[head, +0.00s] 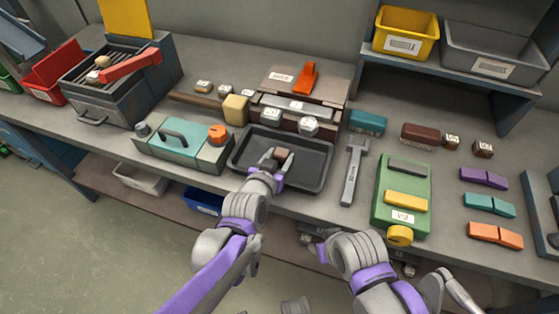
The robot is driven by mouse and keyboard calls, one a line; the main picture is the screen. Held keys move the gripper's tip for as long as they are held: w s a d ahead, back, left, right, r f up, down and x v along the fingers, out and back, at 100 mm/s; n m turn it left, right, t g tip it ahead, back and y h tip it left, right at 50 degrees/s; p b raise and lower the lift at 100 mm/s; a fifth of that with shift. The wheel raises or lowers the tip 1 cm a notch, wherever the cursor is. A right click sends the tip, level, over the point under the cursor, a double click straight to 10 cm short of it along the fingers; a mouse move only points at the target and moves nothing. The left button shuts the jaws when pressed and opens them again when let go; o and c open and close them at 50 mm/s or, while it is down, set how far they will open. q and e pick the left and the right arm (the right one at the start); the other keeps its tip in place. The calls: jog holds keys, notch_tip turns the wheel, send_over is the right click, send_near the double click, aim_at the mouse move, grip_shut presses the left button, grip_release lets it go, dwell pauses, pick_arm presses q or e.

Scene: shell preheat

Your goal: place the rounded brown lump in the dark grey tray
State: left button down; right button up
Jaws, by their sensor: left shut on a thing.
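The dark grey tray (304,180) sits on the bench near its front edge, between the teal toolbox and the grey hammer-like tool. My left gripper (277,161) is over the tray and shut on a small brown lump (284,154). The gripper fingers hide part of the lump. I cannot tell whether the lump touches the tray floor. My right gripper (318,249) is low in front of the bench edge, away from the tray; its jaws are too small and turned to read.
A teal toolbox (178,148) stands left of the tray. A grey tool (352,170) and a green box (402,180) lie to the right.

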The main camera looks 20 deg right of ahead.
pick_arm(q)
jog(key=shift+f, duration=0.65)
jog(key=shift+f, duration=0.15)
jog(key=shift+c, duration=1.2)
grip_release()
jog(key=shift+r, duration=0.25)
jog(key=p+v, duration=0.2)
jog(key=v, duration=1)
jog(key=shift+f, duration=0.1)
